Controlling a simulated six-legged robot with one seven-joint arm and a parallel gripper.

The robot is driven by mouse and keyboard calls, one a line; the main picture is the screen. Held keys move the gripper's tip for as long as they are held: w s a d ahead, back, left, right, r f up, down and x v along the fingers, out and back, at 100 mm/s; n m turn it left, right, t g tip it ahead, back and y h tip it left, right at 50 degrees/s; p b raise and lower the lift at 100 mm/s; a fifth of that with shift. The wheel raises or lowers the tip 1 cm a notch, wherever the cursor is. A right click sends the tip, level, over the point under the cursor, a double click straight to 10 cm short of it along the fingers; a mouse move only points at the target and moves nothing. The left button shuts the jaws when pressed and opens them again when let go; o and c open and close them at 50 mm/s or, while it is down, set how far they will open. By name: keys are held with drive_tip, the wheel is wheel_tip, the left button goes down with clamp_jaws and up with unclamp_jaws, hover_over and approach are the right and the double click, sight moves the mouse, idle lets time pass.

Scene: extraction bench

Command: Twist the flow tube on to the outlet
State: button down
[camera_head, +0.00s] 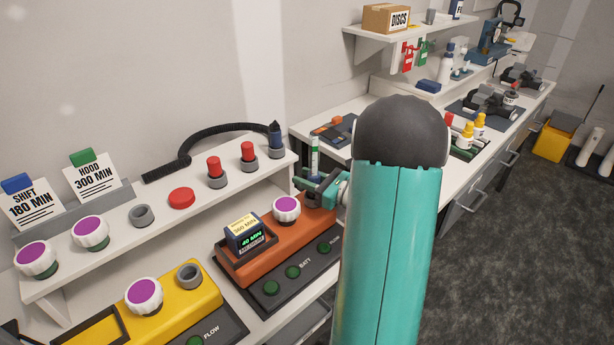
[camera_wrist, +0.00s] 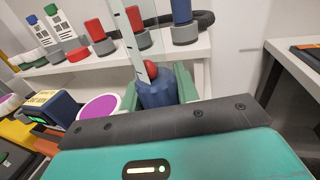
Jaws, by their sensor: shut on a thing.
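The flow tube is a clear upright tube with a dark blue collar (camera_wrist: 157,90) and a red ball inside at its foot. My gripper is shut on the collar, with a green finger on each side, and also shows in the wrist view (camera_wrist: 158,92). It is over the right end of the orange unit (camera_head: 262,265). The outlet under the tube is hidden by my gripper and the collar, so I cannot tell whether they touch.
The orange unit carries a purple-topped knob (camera_head: 286,208) and a timer block (camera_head: 245,237). A yellow unit (camera_head: 165,310) with a grey ring-shaped port (camera_head: 189,275) stands to its left. Behind is a white shelf (camera_head: 130,245) with red and blue capped parts and a black hose (camera_head: 200,140).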

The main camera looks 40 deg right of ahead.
drive_tip(key=shift+f, duration=0.95)
drive_tip(key=shift+h, duration=0.3)
